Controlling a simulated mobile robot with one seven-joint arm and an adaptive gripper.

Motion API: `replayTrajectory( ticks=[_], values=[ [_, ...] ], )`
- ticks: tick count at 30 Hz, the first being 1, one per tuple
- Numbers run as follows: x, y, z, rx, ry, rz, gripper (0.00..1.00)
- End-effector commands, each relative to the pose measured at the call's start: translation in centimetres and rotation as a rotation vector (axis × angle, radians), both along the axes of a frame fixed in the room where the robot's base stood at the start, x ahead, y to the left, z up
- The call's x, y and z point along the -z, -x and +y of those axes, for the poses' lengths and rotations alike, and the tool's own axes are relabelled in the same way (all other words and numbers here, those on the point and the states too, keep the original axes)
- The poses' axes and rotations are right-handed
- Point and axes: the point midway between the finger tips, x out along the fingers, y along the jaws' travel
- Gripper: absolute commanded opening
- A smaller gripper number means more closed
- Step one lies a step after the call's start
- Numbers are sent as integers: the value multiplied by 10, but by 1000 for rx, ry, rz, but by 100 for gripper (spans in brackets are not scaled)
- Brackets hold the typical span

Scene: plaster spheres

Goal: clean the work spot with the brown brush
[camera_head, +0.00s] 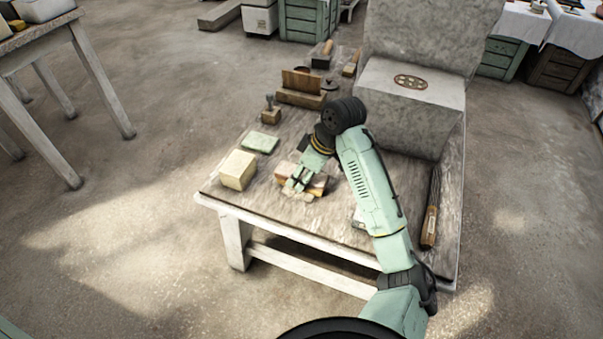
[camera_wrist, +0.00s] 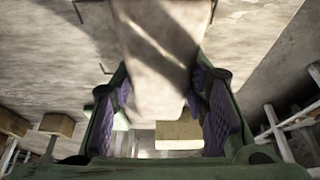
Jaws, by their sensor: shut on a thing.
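My gripper (camera_head: 297,186) is low over the front middle of the worktable (camera_head: 335,233). It is shut on a brownish block-like thing (camera_head: 317,184), which shows between the padded fingers in the wrist view (camera_wrist: 158,75). I cannot tell from its visible part whether this is the brown brush. Its underside, and any contact with the tabletop, are hidden. A long brush-like tool (camera_head: 430,222) with dark bristles and a brown wooden handle lies along the table's right edge, apart from my gripper. No clear mark shows the work spot; the tabletop around my gripper is partly hidden.
A cream block (camera_head: 237,170) and a green block (camera_head: 261,142) lie left of my gripper. A wooden stamp-like tool (camera_head: 270,112) and a wooden holder (camera_head: 301,92) stand behind. A large stone block (camera_head: 408,107) fills the back right.

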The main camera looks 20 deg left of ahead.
Motion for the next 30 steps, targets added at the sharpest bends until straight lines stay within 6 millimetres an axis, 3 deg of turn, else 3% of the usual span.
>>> replayTrajectory(
  ticks=[11, 30],
  values=[
    [4, 0, -1, 0, 0, 0, 19],
    [4, 1, -22, 0, 0, 0, 19]
  ],
)
